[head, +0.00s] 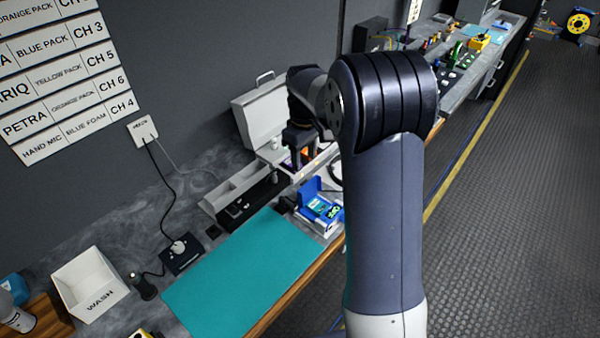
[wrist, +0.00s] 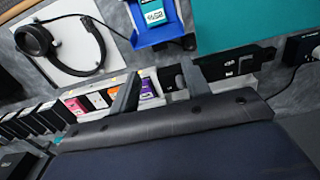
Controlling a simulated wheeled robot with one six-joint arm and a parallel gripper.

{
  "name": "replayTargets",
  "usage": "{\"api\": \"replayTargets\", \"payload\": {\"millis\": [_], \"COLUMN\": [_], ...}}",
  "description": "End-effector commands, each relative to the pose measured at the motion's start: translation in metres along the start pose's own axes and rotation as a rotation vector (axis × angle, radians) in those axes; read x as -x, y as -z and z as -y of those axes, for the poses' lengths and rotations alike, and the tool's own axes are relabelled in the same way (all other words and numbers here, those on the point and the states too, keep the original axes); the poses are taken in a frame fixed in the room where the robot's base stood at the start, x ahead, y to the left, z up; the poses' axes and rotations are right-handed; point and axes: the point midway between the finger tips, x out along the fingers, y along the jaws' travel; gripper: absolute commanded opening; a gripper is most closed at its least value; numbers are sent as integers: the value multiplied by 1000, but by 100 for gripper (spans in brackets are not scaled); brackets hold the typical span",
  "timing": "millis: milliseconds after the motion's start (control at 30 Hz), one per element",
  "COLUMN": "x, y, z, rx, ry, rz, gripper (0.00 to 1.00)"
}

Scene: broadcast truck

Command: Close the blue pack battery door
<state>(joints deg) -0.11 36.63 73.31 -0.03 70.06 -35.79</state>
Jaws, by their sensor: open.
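The blue pack (head: 322,208) lies on the counter just past the teal mat in the head view, left of my arm. A blue upright panel, perhaps its door (head: 308,187), stands at its back edge; I cannot tell the hinge or exact angle. In the wrist view part of the blue pack (wrist: 158,36) shows at the top, with a teal and white labelled piece in it. My gripper (wrist: 160,70) is open and empty, its fingers apart, short of the pack and over a row of coloured packs. In the head view my gripper (head: 298,154) is beyond the pack, near the wall.
The teal mat (head: 240,270) is bare. A long grey tray (head: 238,188) and a white case (head: 262,110) stand by the wall. Headphones (wrist: 75,45) lie on a white sheet. Coloured packs (wrist: 97,99) line a rack below. A white WASH bin (head: 88,285) sits at left.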

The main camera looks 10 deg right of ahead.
Motion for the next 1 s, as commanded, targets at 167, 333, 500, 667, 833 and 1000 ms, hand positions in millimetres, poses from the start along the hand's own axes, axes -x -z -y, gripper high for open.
{"api": "replayTargets", "payload": {"millis": [167, 333, 500, 667, 833, 1000], "x": [-34, -59, -72, -74, -74, -73], "y": [0, 0, 0, 0, 0, 0], "z": [1, 1, 1, 1, 1, 0], "rx": [1, 1, 1, 1, 1, 1], "ry": [3, 2, 1, 0, 0, 0], "rz": [4, 2, 1, -1, -1, -1], "gripper": [45, 45, 45, 45, 42, 28]}}
